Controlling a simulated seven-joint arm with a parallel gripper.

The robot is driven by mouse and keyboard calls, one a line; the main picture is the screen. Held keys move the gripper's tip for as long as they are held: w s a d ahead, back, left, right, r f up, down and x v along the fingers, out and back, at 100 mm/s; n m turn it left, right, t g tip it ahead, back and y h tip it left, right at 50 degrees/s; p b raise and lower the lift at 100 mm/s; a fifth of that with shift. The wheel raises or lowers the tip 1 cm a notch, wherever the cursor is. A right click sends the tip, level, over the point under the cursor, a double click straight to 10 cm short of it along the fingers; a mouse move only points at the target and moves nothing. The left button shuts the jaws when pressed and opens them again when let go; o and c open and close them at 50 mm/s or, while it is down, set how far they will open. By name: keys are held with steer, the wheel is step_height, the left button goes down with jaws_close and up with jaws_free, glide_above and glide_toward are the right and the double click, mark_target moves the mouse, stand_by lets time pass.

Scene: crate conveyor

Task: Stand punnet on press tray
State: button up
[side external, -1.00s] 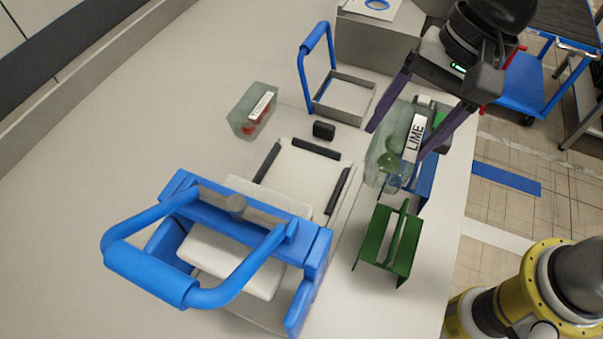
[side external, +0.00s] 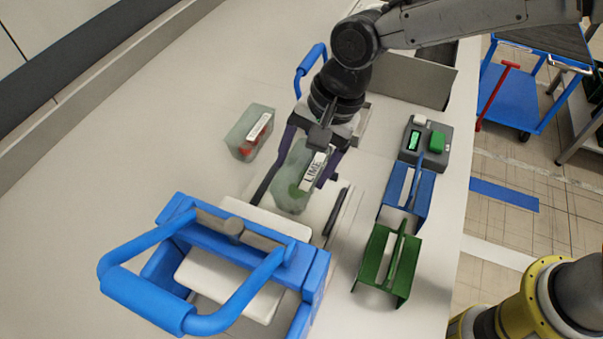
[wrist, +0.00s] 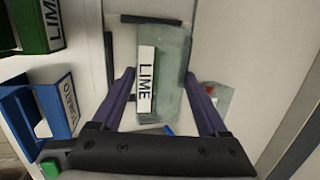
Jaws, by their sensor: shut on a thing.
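A clear punnet labelled LIME (side external: 292,186) with green contents is held between the two purple fingers of my gripper (side external: 311,172). It also shows in the wrist view (wrist: 165,75), upright between the fingers. The white press tray (side external: 318,208) with dark edge strips lies under it; the wrist view shows its dark strips (wrist: 150,19) around the punnet. I cannot tell whether the punnet touches the tray. The blue press (side external: 236,235) with its big handle stands just in front of the tray.
A second punnet with red contents (side external: 243,138) stands left of the tray. A blue holder (side external: 404,193), a green holder (side external: 379,270) and a grey box with a green button (side external: 425,143) stand to the right. The table's left side is clear.

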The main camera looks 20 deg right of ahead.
mark_target(307, 166)
steer(key=shift+w+a+f, duration=0.2)
steer(key=shift+f, duration=1.55)
steer(key=shift+f, duration=0.15)
steer(key=o, duration=1.5)
steer(key=shift+o, duration=0.2)
steer(key=v, duration=1.2)
steer(key=shift+s, duration=0.1)
